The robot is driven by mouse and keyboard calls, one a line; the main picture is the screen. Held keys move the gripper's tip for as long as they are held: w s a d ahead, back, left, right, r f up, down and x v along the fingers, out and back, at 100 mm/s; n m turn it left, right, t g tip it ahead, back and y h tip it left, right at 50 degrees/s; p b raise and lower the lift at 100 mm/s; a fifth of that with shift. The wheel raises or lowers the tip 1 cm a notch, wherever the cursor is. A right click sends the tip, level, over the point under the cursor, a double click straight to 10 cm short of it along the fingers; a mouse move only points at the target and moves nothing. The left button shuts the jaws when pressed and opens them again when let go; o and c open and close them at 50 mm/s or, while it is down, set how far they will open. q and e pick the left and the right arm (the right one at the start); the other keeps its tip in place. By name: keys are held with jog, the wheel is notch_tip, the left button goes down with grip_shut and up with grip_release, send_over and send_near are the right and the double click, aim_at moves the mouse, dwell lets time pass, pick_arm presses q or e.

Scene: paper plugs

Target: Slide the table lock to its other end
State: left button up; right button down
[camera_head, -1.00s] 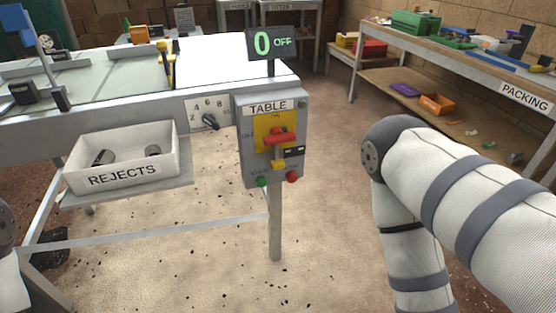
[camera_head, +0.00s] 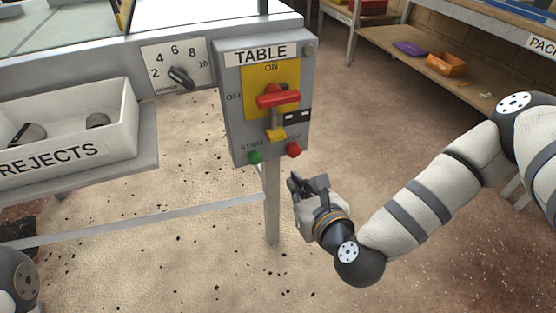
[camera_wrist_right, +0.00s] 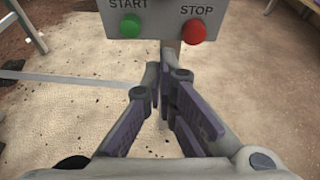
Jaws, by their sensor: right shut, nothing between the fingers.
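The grey TABLE box (camera_head: 232,135) hangs at the table's corner, with a red rotary handle (camera_head: 278,97) on a yellow plate. Just below the handle is a small yellow tab (camera_head: 276,134), which looks like the lock. A black-and-white marked strip (camera_head: 297,116) is at its upper right. My right gripper (camera_head: 303,184) is shut and empty, below the box's lower right corner and apart from it. In the right wrist view its fingers (camera_wrist_right: 164,75) point toward the box's lower edge; the tab is out of that view. My left gripper is not in view.
A green START button (camera_head: 255,157) and a red STOP button (camera_head: 293,149) sit below the tab. A dial (camera_head: 180,78) is left of the box. The white REJECTS bin (camera_head: 75,130) stands further left. A table leg (camera_head: 271,205) runs below the box.

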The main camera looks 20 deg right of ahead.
send_near(271, 144)
jog(key=p+x, duration=0.1)
jog(key=x, duration=0.3)
jog(key=shift+f, duration=0.1)
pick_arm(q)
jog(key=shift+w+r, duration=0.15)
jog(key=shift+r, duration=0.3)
